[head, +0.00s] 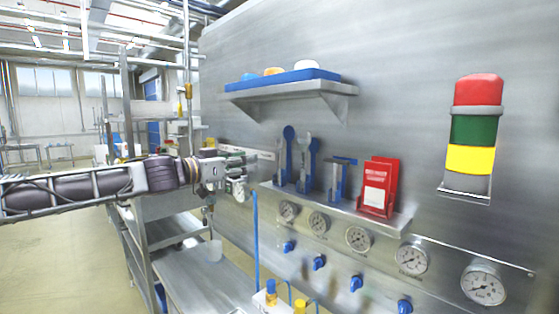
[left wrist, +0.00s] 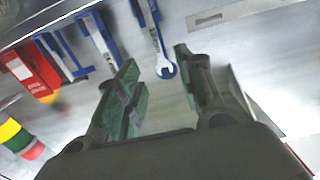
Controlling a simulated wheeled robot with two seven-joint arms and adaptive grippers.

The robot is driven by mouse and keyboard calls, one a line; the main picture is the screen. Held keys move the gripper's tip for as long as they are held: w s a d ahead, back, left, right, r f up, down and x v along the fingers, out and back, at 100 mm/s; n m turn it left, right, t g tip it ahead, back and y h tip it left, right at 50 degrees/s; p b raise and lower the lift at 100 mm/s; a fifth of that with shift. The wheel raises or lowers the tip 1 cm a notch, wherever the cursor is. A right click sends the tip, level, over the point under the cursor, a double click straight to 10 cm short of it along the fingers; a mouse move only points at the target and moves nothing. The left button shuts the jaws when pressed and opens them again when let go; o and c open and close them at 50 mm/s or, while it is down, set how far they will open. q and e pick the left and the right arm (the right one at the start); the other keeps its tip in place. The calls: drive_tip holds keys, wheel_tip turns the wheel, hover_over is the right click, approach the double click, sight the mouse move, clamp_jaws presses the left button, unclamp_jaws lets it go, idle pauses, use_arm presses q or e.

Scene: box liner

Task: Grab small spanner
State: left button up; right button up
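The small spanner (head: 281,158) stands upright in its blue holder at the left end of the metal tool ledge. In the left wrist view its open-ended head (left wrist: 165,68) shows in the gap between my fingertips, not gripped; I cannot tell how far beyond them it is. A larger spanner (head: 303,155) stands to its right in the head view, and it also shows in the left wrist view (left wrist: 98,42). My left gripper (head: 240,180) is open and empty, to the left of the ledge. My right gripper is not in view.
A shelf with a blue tray (head: 283,80) hangs above. Gauges (head: 358,238) and blue knobs sit below. A signal lamp (head: 472,135) is on the right.

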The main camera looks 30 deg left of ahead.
use_arm(q)
drive_tip(key=shift+a, duration=0.1)
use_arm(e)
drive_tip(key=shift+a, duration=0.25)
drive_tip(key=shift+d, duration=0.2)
use_arm(q)
drive_tip(key=x, duration=0.3)
drive_tip(key=shift+w+p, duration=0.1)
drive_tip(key=shift+p, duration=0.2)
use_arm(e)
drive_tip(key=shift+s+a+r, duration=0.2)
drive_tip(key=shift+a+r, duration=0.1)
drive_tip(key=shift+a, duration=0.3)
use_arm(q)
drive_tip(key=shift+w, duration=0.1)
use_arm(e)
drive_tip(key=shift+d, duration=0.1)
use_arm(q)
drive_tip(key=shift+x, duration=0.75)
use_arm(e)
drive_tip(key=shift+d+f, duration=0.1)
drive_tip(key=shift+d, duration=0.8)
use_arm(q)
drive_tip(key=shift+w+d, duration=0.2)
drive_tip(key=shift+w, duration=0.05)
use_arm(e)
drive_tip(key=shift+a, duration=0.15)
